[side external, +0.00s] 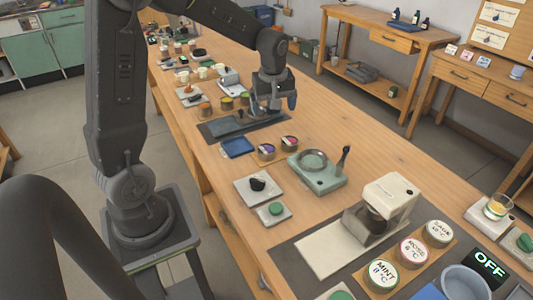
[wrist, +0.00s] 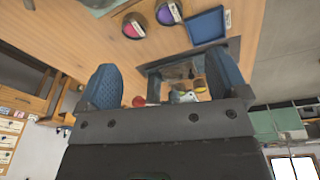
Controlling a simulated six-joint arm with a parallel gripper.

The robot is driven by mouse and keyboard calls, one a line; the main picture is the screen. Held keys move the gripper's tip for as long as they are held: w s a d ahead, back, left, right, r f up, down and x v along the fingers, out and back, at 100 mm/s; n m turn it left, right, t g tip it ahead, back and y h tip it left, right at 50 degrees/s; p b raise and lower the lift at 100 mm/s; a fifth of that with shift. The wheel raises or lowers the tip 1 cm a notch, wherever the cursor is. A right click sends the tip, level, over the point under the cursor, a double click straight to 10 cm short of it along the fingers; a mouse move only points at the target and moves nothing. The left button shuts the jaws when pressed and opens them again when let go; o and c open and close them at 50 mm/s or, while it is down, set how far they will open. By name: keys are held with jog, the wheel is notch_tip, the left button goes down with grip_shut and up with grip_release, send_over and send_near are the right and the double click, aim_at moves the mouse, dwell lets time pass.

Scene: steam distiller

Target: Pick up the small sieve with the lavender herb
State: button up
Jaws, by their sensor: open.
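A small round sieve with a purple herb, which looks like the lavender one, (side external: 266,152) stands on the wooden bench between the blue tray and a similar sieve with red-pink contents (side external: 289,143). The purple one also shows at the top edge of the wrist view (wrist: 168,13), partly cut off, with the red one (wrist: 134,26) to its left. My gripper (side external: 274,107) is open and empty above the bench near the dark mat, farther back than both sieves. Its two blue-padded fingers (wrist: 164,84) are wide apart in the wrist view. Nothing touches the purple sieve.
The blue tray (side external: 237,147) lies left of the sieves. A dark mat (side external: 222,130) and several small pots lie behind it. A green device with a round bowl (side external: 316,172) stands in front and to the right. Bare wood lies right of my gripper.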

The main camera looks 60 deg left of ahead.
aim_at(266, 150)
jog(key=a+f+n, duration=0.1)
jog(key=a+f, duration=0.1)
jog(key=f, duration=0.4)
jog(key=w+a+f+n, duration=0.1)
jog(key=a+f, duration=0.1)
jog(key=f, duration=0.4)
jog(key=a+f+n+g, duration=0.1)
jog(key=a+f, duration=0.1)
jog(key=f, duration=0.5)
jog(key=shift+w+a, duration=0.1)
jog(key=shift+w, duration=0.2)
jog(key=shift+c, duration=0.4)
jog(key=c, duration=0.9)
jog(key=shift+r, duration=0.2)
jog(key=shift+c, duration=0.2)
